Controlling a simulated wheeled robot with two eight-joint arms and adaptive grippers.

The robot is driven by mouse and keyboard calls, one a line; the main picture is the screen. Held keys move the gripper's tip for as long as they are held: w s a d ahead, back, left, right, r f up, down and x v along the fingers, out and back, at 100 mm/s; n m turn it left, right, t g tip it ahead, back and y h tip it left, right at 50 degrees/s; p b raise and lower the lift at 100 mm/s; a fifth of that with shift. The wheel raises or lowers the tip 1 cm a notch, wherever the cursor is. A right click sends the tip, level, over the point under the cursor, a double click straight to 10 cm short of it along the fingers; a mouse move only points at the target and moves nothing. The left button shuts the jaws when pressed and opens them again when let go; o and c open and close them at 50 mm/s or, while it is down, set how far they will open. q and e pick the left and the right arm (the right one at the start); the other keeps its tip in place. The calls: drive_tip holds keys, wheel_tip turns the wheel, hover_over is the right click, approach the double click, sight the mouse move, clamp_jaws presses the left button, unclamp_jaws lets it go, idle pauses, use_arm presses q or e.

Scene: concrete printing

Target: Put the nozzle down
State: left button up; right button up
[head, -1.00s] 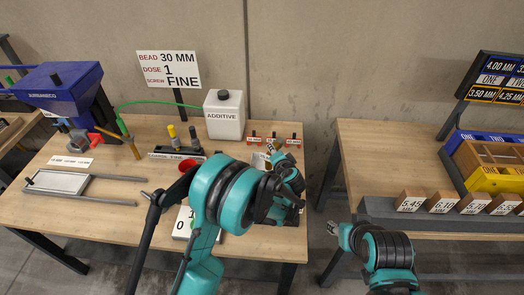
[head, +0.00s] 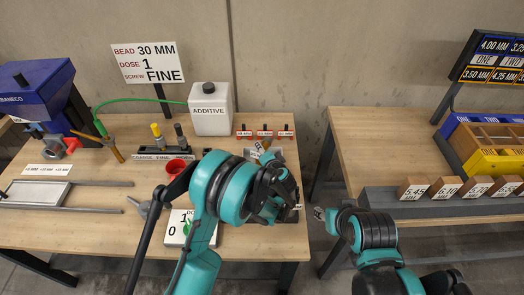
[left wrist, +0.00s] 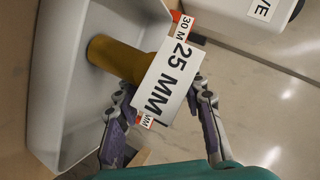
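The nozzle, a brass-coloured cylinder (left wrist: 118,57) with a white "25 MM" tag (left wrist: 165,85), lies between the fingers of my left gripper (left wrist: 160,103) in the left wrist view. The fingers appear shut on its rear end; the tag hides the contact. The nozzle's far end points into a shallow grey tray (left wrist: 62,95); I cannot tell whether it touches the floor. In the head view, my left gripper (head: 268,163) is at the left table's back right, in front of the red-backed tags (head: 265,134). My right gripper (head: 319,214) is by the gap between tables; its fingers are unclear.
A white additive bottle (head: 210,112) stands behind and left of the gripper. A sign (head: 148,64) reads bead 30 MM, dose 1, screw fine.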

use_arm(q)
drive_tip(key=shift+r, duration=0.15)
drive_tip(key=shift+s+d+r, duration=0.15)
drive_tip(key=shift+s+r, duration=0.05)
drive_tip(key=shift+s, duration=0.1)
drive_tip(key=p+v, duration=0.4)
drive_tip(key=v, duration=0.7)
drive_tip(key=s+a+r+n+g, duration=0.2)
drive_tip(key=s+a+r, duration=0.25)
drive_tip(key=a, duration=0.35)
drive_tip(key=s+a+r+n+g, duration=0.2)
drive_tip(key=s+a+r+n, duration=0.1)
drive_tip(key=a+r, duration=0.3)
drive_tip(key=s+a+n+h, duration=0.1)
drive_tip(key=s+a+n, duration=0.1)
drive_tip(key=s, duration=0.6)
drive_tip(key=s+a+r+n+g+h, duration=0.1)
drive_tip(key=s+a, duration=0.3)
drive_tip(key=s, duration=0.4)
drive_tip(key=shift+a+r+n+h, duration=0.35)
drive_tip(key=shift+n+h, duration=0.25)
drive_tip(key=shift+h, duration=0.2)
drive_tip(key=shift+s+a, duration=0.1)
drive_tip(key=shift+s, duration=0.05)
